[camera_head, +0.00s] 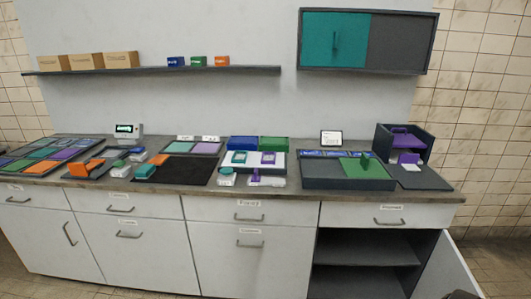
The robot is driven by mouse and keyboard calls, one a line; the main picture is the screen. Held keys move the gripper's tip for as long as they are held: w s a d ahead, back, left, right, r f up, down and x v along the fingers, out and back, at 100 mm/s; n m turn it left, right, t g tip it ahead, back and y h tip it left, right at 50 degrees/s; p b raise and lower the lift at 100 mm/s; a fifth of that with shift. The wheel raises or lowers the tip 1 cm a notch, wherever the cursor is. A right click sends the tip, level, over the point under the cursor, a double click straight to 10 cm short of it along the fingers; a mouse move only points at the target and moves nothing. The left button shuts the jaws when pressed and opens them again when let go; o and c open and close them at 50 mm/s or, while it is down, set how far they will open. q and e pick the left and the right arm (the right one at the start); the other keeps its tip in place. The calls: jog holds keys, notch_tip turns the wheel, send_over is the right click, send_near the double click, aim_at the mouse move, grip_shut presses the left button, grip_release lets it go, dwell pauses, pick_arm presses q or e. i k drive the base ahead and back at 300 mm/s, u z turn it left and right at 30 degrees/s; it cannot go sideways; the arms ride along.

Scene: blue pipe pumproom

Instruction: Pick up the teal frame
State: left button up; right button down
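A small teal frame (239,157) stands or lies on a white stand (252,167) near the middle of the counter. A similar purple frame (268,157) is just to its right on the same stand. The teal frame looks square with a lighter centre; its details are too small to tell.
Blue and green bins (273,143) stand behind the stand. A small white-and-teal item (226,179) and a purple-and-white item (264,179) lie in front. A black mat (181,170) is left, a grey tray (318,171) right. A lower cabinet door (452,266) hangs open.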

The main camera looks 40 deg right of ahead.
aim_at(240, 157)
jog(key=z, duration=1)
jog(key=i, duration=0.9)
jog(key=z, duration=0.95)
